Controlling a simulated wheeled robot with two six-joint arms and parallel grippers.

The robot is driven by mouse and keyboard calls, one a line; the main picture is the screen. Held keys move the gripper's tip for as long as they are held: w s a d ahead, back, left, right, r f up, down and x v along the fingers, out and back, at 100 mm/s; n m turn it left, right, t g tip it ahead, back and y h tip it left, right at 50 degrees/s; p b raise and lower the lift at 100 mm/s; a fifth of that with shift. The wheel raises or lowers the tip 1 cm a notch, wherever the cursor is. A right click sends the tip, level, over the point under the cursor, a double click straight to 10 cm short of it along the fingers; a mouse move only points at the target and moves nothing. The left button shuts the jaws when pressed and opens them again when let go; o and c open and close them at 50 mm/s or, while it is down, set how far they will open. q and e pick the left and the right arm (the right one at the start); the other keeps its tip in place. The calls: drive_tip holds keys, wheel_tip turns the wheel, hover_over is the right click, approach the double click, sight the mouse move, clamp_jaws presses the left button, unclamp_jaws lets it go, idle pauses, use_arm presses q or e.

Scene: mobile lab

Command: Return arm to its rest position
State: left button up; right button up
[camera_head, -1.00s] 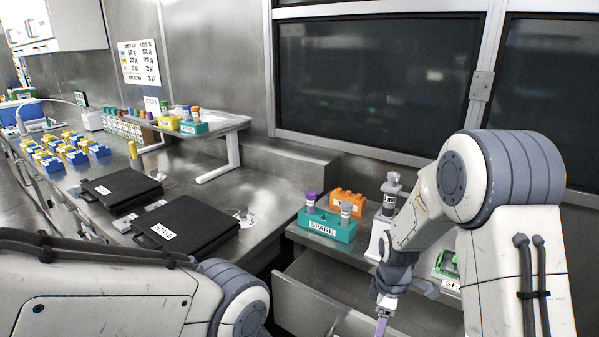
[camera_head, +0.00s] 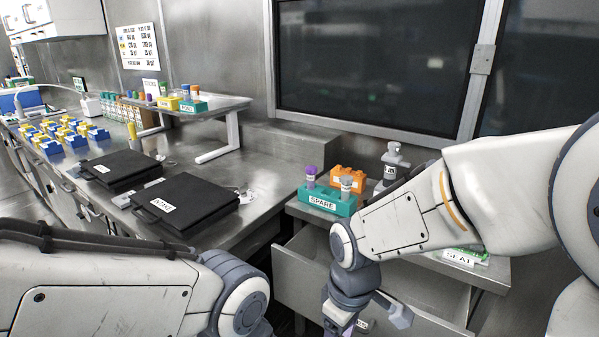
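My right arm reaches in from the right side of the head view and bends downward. My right gripper (camera_head: 345,330) hangs at the bottom edge, in front of the open drawer; its fingertips are mostly cut off, so its opening and any held thing cannot be made out. My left arm lies across the lower left with its joint near the bottom middle. The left gripper is out of the picture.
A teal SPARE rack (camera_head: 327,200) with capped tubes and an orange rack (camera_head: 347,178) stand behind my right arm. An open drawer (camera_head: 300,262) lies below. Black cases (camera_head: 187,199) rest on the left bench. A SEAL-labelled item (camera_head: 465,257) is partly hidden.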

drive_tip(key=s+a+f+m+b, duration=0.15)
drive_tip(key=s+b, duration=0.25)
drive_tip(key=s, duration=0.8)
wheel_tip(320, 180, up, 18)
drive_tip(key=p, duration=1.8)
drive_tip(key=shift+w+a+r+m, duration=0.2)
drive_tip(key=shift+a+m, duration=0.1)
drive_tip(key=shift+m, duration=0.15)
